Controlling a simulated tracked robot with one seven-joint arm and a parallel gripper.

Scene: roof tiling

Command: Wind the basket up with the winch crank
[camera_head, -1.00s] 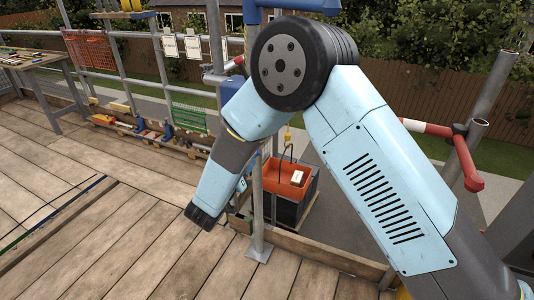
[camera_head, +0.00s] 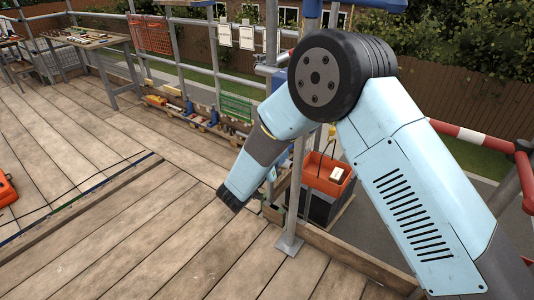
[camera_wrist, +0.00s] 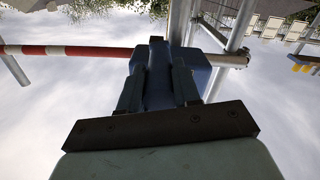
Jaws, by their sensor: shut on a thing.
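The basket (camera_head: 328,173) is an orange-red tub with a dark lower part and a thin dark bail, just beyond the deck edge behind the upright post (camera_head: 297,190). In the wrist view my gripper (camera_wrist: 158,78) has its two dark fingers closed around a dark blue piece, which I take for the winch crank's grip. A larger blue block (camera_wrist: 194,74), likely part of the winch, stands behind the fingers beside a grey pole. In the head view my arm covers much of the winch area, and I cannot make out the fingers or crank there.
A red-and-white rail (camera_head: 480,138) runs along the right. Scaffold rails with hanging sheets (camera_head: 247,37) stand at the back. A workbench (camera_head: 88,38) and a low row of tools (camera_head: 190,115) are at the left. An orange object (camera_head: 6,188) lies at the left edge. The middle deck is clear.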

